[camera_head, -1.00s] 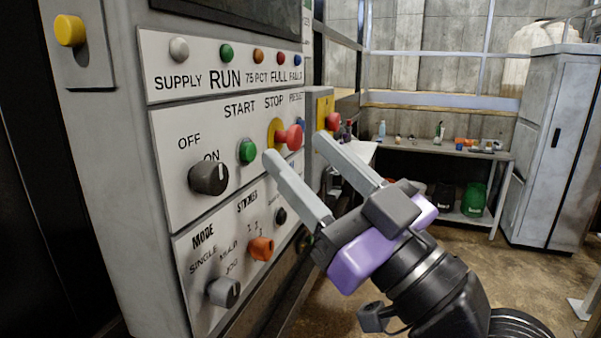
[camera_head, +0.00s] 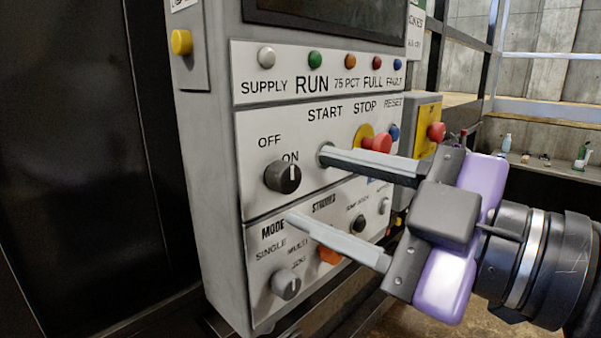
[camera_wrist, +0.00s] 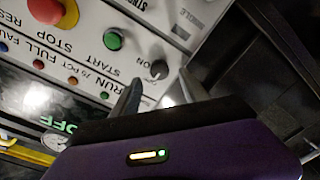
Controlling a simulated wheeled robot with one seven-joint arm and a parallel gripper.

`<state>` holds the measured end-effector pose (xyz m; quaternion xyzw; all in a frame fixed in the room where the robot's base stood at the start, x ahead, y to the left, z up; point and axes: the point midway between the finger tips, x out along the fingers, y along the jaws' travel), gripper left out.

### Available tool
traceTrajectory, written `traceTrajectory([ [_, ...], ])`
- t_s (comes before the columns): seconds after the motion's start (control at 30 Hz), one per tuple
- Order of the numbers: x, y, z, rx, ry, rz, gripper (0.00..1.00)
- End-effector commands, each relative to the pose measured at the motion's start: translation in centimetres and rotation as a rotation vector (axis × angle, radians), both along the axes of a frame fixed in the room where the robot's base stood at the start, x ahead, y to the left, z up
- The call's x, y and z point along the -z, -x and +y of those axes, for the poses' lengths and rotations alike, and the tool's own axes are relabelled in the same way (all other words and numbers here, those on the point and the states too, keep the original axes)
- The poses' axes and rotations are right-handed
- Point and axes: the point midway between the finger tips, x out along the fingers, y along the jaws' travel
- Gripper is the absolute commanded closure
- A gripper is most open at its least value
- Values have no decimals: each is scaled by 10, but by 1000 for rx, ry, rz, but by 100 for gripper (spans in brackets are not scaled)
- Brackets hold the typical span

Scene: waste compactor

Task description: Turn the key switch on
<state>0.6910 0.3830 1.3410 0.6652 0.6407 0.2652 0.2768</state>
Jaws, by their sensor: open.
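The key switch (camera_head: 283,177) is a dark round knob with a white mark, below the OFF and ON labels on the grey panel. Its mark stands roughly upright, below the ON label. My gripper (camera_head: 308,187) is open and empty. Its two fingers point left at the panel, one above the other, with their tips just right of the knob. In the wrist view the knob (camera_wrist: 158,69) shows beyond and between the fingertips of my gripper (camera_wrist: 157,88). I see no contact. In the head view the upper finger hides the START button.
The red STOP button (camera_head: 377,143) is right of the switch, behind the upper finger. The mode knob (camera_head: 286,284) and an orange knob (camera_head: 330,255) are below, near the lower finger. Green START (camera_wrist: 113,40) shows in the wrist view. Indicator lamps line the panel's top.

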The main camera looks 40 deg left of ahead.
Motion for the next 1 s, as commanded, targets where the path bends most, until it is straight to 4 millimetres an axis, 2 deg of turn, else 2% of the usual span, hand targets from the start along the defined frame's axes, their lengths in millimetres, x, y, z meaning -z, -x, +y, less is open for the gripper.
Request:
traceTrajectory([
  [0.1,-2,0,19,-1,0,3,48],
  [0.3,-1,-2,39,1,-1,2,48],
  [0.63,0,-2,44,3,-1,2,48],
  [0.67,0,-2,44,3,-1,2,50],
  [0.9,0,-3,43,3,-1,2,97],
  [0.93,0,-2,43,3,-1,2,100],
  [1.0,0,-2,43,3,-1,2,100],
])
